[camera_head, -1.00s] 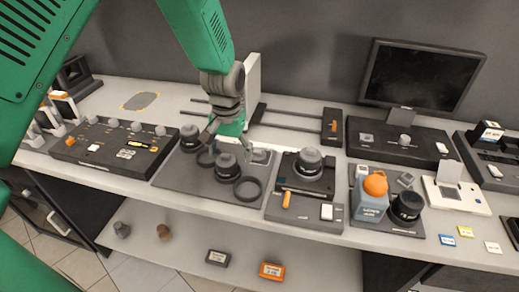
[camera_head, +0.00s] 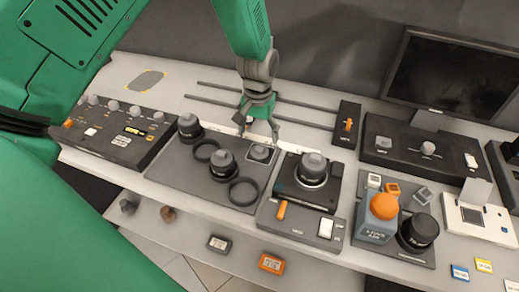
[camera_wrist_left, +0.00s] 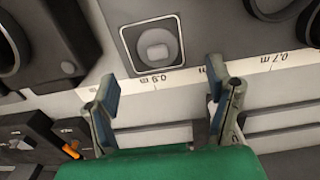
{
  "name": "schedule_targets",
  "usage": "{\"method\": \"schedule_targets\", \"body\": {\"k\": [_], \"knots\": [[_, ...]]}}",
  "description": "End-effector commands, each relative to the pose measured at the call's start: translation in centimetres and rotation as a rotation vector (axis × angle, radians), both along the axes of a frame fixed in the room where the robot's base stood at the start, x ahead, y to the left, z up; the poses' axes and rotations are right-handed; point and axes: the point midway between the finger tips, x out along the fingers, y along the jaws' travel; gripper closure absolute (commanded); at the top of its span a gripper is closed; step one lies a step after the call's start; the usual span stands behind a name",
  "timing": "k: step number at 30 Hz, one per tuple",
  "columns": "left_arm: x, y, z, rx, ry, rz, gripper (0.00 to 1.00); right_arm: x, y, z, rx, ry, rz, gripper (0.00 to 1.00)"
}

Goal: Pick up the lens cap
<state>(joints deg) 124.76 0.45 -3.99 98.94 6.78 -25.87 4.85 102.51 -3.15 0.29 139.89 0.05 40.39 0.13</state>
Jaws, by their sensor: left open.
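A small rounded piece that looks like the lens cap (camera_head: 260,152) lies on a light-outlined square at the back right of the dark grey mat (camera_head: 172,170). In the left wrist view it is the pale rounded piece (camera_wrist_left: 155,46) inside the framed square. My left gripper (camera_head: 258,137) is open and empty, just behind and above this square. In the left wrist view its two fingers (camera_wrist_left: 160,85) are spread wide apart, with the piece beyond the tips and between their lines. My right gripper is not in view.
Black lenses (camera_head: 223,163) and dark rings (camera_head: 244,191) share the mat. A device with a round knob (camera_head: 313,167) stands close on its right. Two rails (camera_head: 290,102) run behind. A blue bottle with an orange top (camera_head: 382,207) stands further right.

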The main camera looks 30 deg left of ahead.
Motion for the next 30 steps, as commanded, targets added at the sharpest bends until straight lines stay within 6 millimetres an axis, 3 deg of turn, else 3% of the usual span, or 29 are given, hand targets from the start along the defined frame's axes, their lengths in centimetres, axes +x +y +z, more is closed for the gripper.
{"method": "schedule_targets", "body": {"k": [7, 15, 24, 27, 28, 30], "knots": [[-0.1, 0.1, -2.0, -0.001, 0.002, 0.0, 0.27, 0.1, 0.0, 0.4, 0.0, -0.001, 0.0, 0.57], [0.1, 0.0, -5.7, -0.002, 0.001, 0.0, 0.27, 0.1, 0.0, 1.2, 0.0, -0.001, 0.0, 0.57], [0.0, -0.1, -6.1, -0.001, -0.001, 0.0, 0.27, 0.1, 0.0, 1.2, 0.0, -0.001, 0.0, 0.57], [0.0, -0.1, -6.1, -0.001, -0.001, 0.0, 0.62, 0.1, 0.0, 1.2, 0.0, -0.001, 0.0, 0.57], [0.1, -0.1, -6.1, -0.001, -0.001, 0.0, 0.68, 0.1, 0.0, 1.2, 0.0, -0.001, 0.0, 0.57], [0.1, -0.1, -6.1, -0.001, -0.001, 0.0, 0.68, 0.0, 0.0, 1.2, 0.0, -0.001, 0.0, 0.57]]}}
